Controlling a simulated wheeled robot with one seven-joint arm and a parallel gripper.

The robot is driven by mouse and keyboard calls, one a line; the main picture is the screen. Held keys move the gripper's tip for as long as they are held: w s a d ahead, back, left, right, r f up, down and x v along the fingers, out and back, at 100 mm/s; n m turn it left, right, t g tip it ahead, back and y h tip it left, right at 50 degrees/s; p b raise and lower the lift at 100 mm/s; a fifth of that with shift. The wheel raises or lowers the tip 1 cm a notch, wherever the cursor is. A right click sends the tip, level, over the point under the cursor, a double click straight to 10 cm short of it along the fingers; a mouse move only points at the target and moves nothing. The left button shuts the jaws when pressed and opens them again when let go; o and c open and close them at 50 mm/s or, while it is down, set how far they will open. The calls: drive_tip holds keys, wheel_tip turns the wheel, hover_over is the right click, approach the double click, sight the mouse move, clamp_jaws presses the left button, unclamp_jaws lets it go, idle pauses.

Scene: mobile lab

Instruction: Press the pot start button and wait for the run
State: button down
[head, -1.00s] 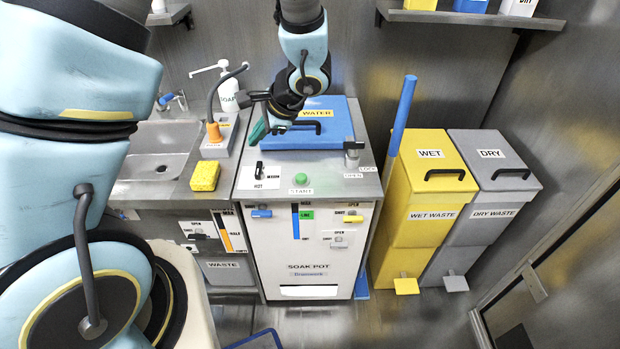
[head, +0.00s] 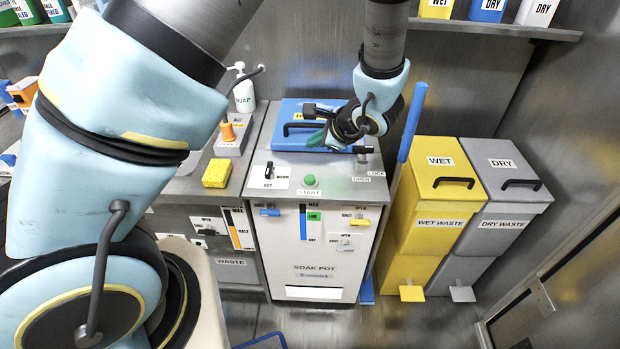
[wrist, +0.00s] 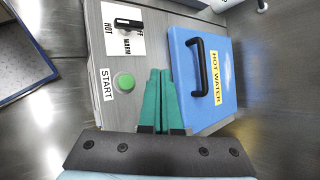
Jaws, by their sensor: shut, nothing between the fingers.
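The soak pot (head: 316,240) is a grey cabinet with a white front and a blue lid marked HOT WATER, which is shut. Its green start button (head: 310,180) sits on the top near the front edge, above the START label. The button also shows in the wrist view (wrist: 124,83), left of my fingertips. My gripper (head: 318,139) is over the lid's front part, behind and above the button, not touching it. In the wrist view my green fingers (wrist: 160,72) are together and empty. Whether a run is on cannot be told.
The HOT/WARM knob (head: 269,169) is left of the button, and the OPEN/LOCK latch (head: 361,158) is right of it. A yellow sponge (head: 216,173) lies on the left counter. Yellow (head: 436,200) and grey (head: 497,205) waste bins stand right. A blue pole (head: 411,120) rises between.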

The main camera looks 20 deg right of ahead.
drive_tip(key=b, duration=0.4)
hover_over(313, 180)
wheel_tip(313, 180, down, 7)
drive_tip(key=shift+d, duration=0.1)
drive_tip(key=shift+f+b, duration=0.7)
drive_tip(key=shift+b, duration=0.05)
idle(1.2)
drive_tip(key=shift+f+b, duration=0.4)
drive_tip(key=shift+b, duration=0.3)
drive_tip(key=shift+f+b, duration=0.45)
drive_tip(key=shift+b, duration=0.1)
idle(0.5)
drive_tip(key=shift+r, duration=0.1)
idle(0.3)
drive_tip(key=shift+r+p, duration=0.45)
drive_tip(key=shift+r, duration=0.35)
